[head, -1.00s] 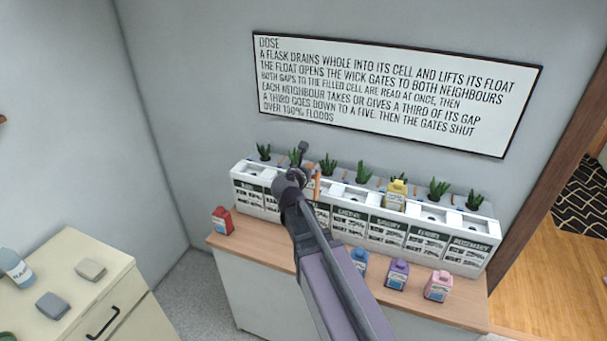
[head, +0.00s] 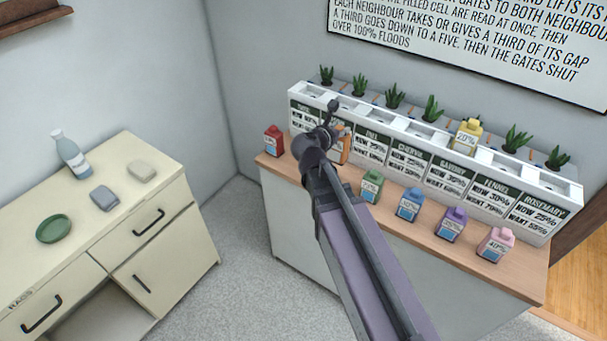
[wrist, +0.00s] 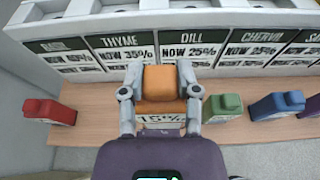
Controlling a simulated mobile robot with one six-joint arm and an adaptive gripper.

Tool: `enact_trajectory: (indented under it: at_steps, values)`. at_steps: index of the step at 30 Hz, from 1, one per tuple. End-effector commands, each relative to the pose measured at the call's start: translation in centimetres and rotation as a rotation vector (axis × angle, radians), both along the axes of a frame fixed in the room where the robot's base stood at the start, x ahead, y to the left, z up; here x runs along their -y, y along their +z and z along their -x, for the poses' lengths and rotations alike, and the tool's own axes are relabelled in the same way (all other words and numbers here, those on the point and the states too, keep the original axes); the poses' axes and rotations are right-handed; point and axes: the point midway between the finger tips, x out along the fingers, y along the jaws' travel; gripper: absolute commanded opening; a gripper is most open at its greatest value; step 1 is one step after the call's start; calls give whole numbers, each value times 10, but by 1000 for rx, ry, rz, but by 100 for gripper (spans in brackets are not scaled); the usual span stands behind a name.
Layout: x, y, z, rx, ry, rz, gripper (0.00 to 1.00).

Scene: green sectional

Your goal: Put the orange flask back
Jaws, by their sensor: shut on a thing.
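The orange flask (wrist: 160,107) is between the fingers of my gripper (wrist: 159,78) in the wrist view, its label reading 15%. In the head view the flask (head: 345,150) shows partly behind my wrist. It is in front of the planter's Thyme and Dill labels, over the wooden counter (wrist: 95,130). It lies between the red flask (wrist: 48,112) and the green flask (wrist: 222,108), apart from both. I cannot tell whether its base touches the counter.
Blue (head: 409,204), purple (head: 451,224) and pink (head: 495,244) flasks stand further right along the counter. A yellow flask (head: 466,138) sits in a cell of the white planter (head: 560,190). A cream cabinet (head: 150,165) holds a bottle and small items at left.

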Motion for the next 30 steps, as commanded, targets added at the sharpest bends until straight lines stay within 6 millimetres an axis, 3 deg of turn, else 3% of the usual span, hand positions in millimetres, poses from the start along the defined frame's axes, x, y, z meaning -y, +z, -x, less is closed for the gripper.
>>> enact_trajectory:
  at_steps: [1, 15, 30]
  values:
    - [-8, -15, 5, 0, 3, 2, 0]
    - [-60, -74, 41, 8, 2, 5, 0]
    - [-74, -85, 51, 11, -1, 5, 0]
